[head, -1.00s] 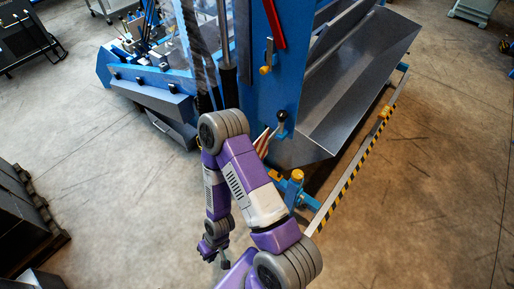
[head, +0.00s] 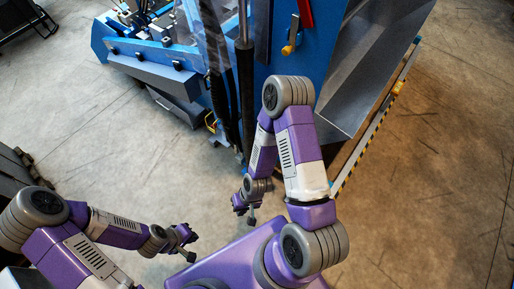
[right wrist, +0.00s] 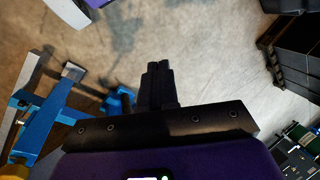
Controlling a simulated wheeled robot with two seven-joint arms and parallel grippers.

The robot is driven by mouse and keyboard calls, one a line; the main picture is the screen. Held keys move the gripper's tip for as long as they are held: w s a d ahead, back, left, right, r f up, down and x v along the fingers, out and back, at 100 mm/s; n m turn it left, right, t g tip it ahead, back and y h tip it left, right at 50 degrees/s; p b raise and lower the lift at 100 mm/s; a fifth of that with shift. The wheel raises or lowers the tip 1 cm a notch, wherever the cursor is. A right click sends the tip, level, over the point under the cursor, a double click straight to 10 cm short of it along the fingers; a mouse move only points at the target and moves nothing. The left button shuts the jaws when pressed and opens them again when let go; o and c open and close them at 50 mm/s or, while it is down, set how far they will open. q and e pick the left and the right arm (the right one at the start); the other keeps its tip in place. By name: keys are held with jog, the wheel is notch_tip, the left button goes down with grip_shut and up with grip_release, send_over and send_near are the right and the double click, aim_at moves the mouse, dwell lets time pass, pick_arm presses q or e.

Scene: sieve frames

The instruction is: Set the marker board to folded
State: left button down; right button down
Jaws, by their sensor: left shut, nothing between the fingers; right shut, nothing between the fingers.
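A long bar with yellow and black stripes (head: 372,132) runs low along the right side of the blue machine (head: 330,50); it may be the marker board, but I cannot tell for sure. Its near end is hidden behind my right arm. My right gripper (head: 251,220) is shut and empty, pointing down over bare floor in front of the machine. In the right wrist view its closed fingers (right wrist: 160,72) touch nothing. My left gripper (head: 190,247) is shut and empty above the floor at the lower left, well away from the bar.
A grey sloping chute (head: 372,65) stands above the striped bar. A red handle (head: 305,12) and a yellow-tipped lever (head: 289,48) sit on the blue panel. A blue bracket (right wrist: 45,120) shows in the right wrist view. Dark stacked boxes (head: 14,175) stand at left. The floor is clear between.

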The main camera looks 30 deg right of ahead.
jog(key=w+d+r+m+g+h+p, duration=0.3)
jog(key=w+d+r+m+h, duration=0.3)
jog(key=w+r, duration=0.25)
jog(key=w+r+m+h+p, duration=0.1)
jog(key=w+r, duration=0.3)
jog(key=r, duration=0.5)
jog(key=w+r+m+h+p, duration=0.1)
jog(key=w+r+m+h, duration=0.2)
jog(key=r, duration=0.6)
jog(key=shift+w+a+r+m, duration=0.2)
jog(key=shift+w+a+m, duration=0.25)
jog(key=shift+m, duration=0.15)
jog(key=shift+f, duration=0.1)
jog(key=s+d+f, duration=0.6)
jog(key=d+f, duration=0.1)
jog(key=f, duration=0.1)
jog(key=shift+s, duration=0.15)
